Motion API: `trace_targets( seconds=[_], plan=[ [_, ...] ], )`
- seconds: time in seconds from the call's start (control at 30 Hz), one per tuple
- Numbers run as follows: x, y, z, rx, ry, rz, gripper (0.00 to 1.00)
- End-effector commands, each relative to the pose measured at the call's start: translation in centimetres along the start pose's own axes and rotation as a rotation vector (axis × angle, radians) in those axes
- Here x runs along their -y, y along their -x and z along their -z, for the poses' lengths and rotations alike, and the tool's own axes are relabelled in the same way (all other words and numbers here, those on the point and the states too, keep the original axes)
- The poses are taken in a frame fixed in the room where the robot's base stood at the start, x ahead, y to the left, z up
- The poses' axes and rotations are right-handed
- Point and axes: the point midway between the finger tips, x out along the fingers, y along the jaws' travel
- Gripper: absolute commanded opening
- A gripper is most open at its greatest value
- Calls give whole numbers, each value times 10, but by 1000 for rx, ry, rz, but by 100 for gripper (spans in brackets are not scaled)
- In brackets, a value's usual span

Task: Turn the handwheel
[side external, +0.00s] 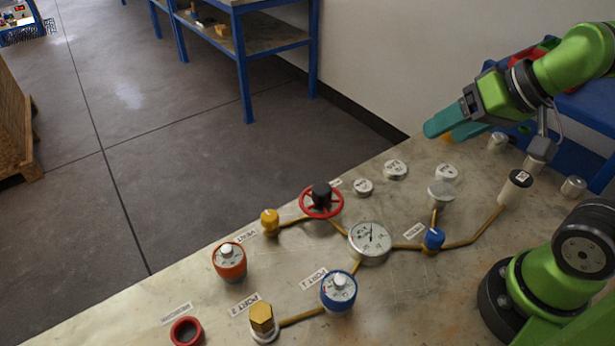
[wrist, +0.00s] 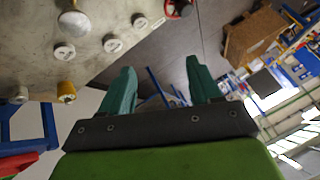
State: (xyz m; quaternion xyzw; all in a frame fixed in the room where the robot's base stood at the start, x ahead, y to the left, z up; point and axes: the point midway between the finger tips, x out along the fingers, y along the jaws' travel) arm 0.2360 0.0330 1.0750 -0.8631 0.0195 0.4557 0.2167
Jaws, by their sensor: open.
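The red handwheel (side external: 321,201) with a black hub stands on the metal bench top, left of the round pressure gauge (side external: 370,242). In the wrist view the handwheel (wrist: 178,8) is partly cut off at the top edge. My gripper (side external: 446,130) is at the upper right, raised above the far edge of the bench and well away from the handwheel. Its two teal fingers also show in the wrist view (wrist: 161,80), spread apart with nothing between them.
An orange-red vessel (side external: 230,262), a blue vessel (side external: 338,290), a brass hex fitting (side external: 262,318) and a blue knob (side external: 433,239) stand around the pipes. Several metal caps (side external: 396,170) line the far edge. A blue shelf (side external: 240,30) stands behind on the floor.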

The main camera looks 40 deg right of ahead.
Motion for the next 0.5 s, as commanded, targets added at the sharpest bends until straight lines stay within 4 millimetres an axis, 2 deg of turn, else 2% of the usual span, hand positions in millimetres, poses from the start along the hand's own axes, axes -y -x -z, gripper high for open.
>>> trace_targets(
  seconds=[0.03, 0.1, 0.17, 0.33, 0.43, 0.5],
  plan=[
    [0, 0, 0, 0, 0, 0, 63],
    [0, -1, 0, 3, -1, -1, 69],
    [-1, -5, -2, 20, -2, -9, 69],
    [9, -29, 7, 115, 61, -65, 69],
    [27, -48, 19, 211, 274, -100, 69],
    [42, -63, 28, 290, 486, -103, 69]
  ],
)
